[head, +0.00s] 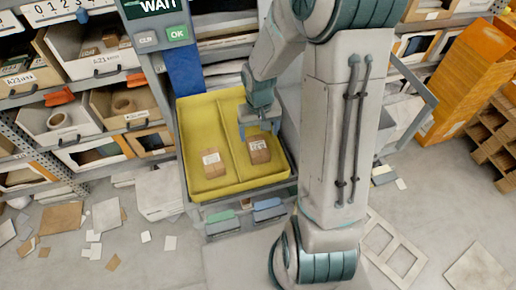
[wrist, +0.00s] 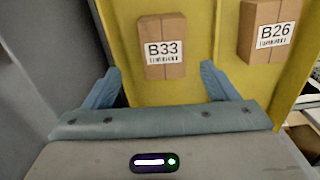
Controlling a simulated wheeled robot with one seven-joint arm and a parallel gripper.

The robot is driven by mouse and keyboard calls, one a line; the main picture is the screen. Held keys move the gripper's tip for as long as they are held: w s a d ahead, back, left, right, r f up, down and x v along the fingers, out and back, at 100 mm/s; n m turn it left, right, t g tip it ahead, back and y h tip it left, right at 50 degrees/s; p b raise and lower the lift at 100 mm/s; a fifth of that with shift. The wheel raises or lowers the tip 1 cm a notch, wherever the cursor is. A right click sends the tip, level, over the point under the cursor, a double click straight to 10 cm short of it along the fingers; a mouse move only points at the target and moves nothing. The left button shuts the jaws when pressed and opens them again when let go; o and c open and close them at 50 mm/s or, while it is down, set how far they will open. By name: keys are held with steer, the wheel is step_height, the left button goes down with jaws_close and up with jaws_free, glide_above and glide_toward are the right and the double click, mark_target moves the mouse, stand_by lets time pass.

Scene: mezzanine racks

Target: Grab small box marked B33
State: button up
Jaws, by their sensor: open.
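The small box marked B33 (wrist: 164,24) is a brown carton with a white label, lying on the floor of the yellow tray (wrist: 110,12). In the head view it appears to be the box (head: 260,157) in the tray's right compartment. My gripper (head: 259,130) is open and empty above that box. In the wrist view its blue fingers (wrist: 161,70) stand apart, with B33 just ahead of the gap between them. A similar box marked B26 (wrist: 257,14) lies across the tray's divider, in the left compartment in the head view (head: 215,170).
A shelf rack with white bins (head: 62,138) stands left of the yellow tray (head: 187,135). A screen reading WAIT (head: 156,5) is behind it. An orange stack (head: 470,75) stands at the right. Scraps and cardboard (head: 62,218) litter the floor.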

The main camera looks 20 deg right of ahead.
mark_target(258, 145)
step_height(258, 145, down, 2)
steer(key=shift+f, duration=0.2)
steer(key=f, duration=0.4)
steer(key=shift+s+a, duration=0.15)
steer(key=shift+a, duration=0.15)
steer(key=shift+f, duration=0.55)
steer(key=shift+c, duration=0.3)
steer(key=c, duration=1)
steer(key=shift+r, duration=0.1)
steer(key=shift+c, duration=0.2)
